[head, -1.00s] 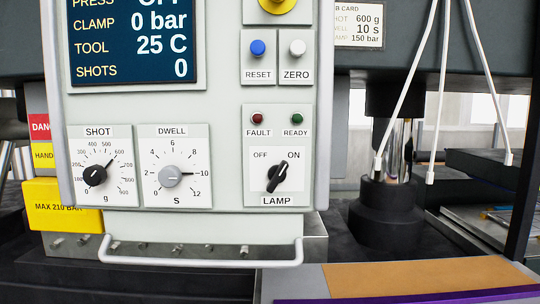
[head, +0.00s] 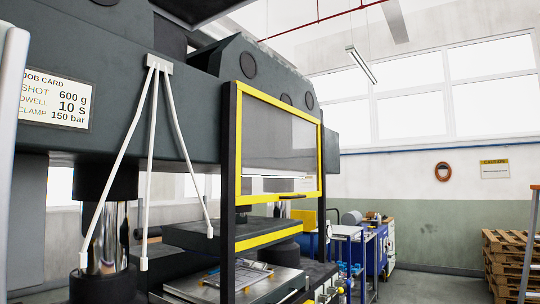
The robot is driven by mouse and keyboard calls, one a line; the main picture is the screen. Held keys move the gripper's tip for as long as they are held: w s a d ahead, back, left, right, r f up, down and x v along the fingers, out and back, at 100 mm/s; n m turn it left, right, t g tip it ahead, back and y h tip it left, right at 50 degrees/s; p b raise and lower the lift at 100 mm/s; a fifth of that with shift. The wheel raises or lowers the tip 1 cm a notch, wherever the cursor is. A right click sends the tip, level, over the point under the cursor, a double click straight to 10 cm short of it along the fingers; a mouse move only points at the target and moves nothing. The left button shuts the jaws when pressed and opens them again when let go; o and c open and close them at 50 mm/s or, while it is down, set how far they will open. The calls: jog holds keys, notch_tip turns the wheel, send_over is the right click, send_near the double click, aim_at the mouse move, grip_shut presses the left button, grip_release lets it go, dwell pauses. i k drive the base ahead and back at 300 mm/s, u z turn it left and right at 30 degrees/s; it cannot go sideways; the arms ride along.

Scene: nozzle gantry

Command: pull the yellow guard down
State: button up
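The yellow guard (head: 279,140) is a clear panel in a yellow frame, right of centre in the head view. It sits high between dark upright posts (head: 229,190) on the front of the press. A small dark bar, perhaps its handle, shows at its lower edge (head: 291,196). Below it the opening shows a dark plate and a yellow crossbar (head: 267,236). My gripper is not in view.
A job card (head: 57,98) and white hanging rods (head: 150,160) are left of the guard. A metal plate with tools (head: 235,283) lies below the opening. Blue cabinets (head: 374,250) and stacked pallets (head: 505,255) stand to the right.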

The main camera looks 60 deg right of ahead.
aim_at(242, 88)
jog(key=z, duration=2.3)
jog(key=i, duration=0.45)
jog(key=z, duration=0.8)
jog(key=i, duration=0.9)
jog(key=z, duration=0.05)
